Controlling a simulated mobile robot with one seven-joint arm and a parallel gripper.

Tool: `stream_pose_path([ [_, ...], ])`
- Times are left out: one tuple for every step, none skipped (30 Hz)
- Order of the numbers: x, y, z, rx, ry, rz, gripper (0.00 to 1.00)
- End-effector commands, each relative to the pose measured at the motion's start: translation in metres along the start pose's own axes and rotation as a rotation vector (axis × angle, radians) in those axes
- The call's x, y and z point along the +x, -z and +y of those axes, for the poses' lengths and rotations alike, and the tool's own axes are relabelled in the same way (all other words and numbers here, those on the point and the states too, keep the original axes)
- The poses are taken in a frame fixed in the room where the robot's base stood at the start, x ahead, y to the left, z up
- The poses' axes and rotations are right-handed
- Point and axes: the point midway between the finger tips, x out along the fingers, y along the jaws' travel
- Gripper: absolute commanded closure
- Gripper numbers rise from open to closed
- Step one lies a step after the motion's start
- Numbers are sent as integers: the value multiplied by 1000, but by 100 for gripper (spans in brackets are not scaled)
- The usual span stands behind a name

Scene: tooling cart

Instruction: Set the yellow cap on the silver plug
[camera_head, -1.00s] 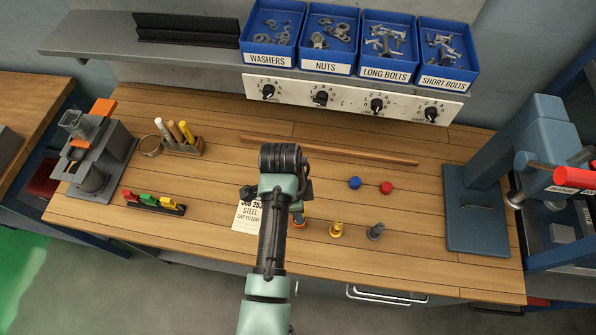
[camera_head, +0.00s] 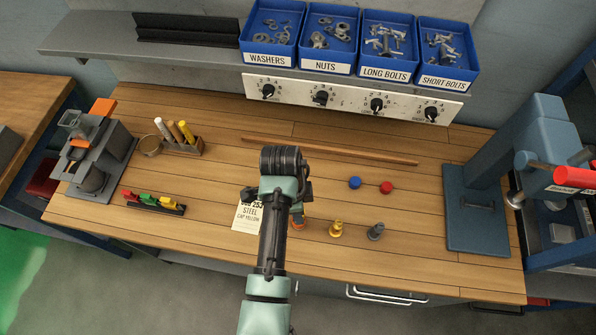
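The silver plug (camera_head: 376,231) stands upright on the wooden bench, right of the gold-coloured plug (camera_head: 336,229). An orange-copper piece (camera_head: 297,226) shows just beyond my arm and is partly hidden by it. I cannot make out the yellow cap; it may be behind my arm. A blue cap (camera_head: 354,183) and a red cap (camera_head: 386,187) lie farther back on the bench. My gripper (camera_head: 300,212) is mostly hidden behind my wrist, left of the gold-coloured plug. Its fingers do not show clearly.
A job card (camera_head: 248,216) reading steel, cap yellow lies left of my arm. A wooden rod (camera_head: 345,152) lies behind the caps. A blue press (camera_head: 480,210) stands at right. A marker holder (camera_head: 183,146) and a small coloured rack (camera_head: 153,203) are at left.

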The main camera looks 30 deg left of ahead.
Motion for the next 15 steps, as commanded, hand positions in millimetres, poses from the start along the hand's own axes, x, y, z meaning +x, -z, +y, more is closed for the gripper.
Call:
stream_pose_path([
  [0, 0, 0, 0, 0, 0, 100],
  [0, 0, 0, 0, 0, 0, 100],
  [0, 0, 0, 0, 0, 0, 100],
  [0, 0, 0, 0, 0, 0, 100],
  [0, 0, 0, 0, 0, 0, 62],
  [0, 0, 0, 0, 0, 0, 55],
  [0, 0, 0, 0, 1, 0, 49],
  [0, 0, 0, 0, 1, 0, 44],
  [0, 0, 0, 0, 1, 0, 37],
  [0, 0, 0, 0, 1, 0, 31],
  [0, 0, 0, 0, 1, 0, 30],
  [0, 0, 0, 0, 1, 0, 30],
  [0, 0, 0, 0, 1, 0, 30],
  [0, 0, 0, 0, 1, 0, 30],
  [0, 0, 0, 0, 1, 0, 30],
])
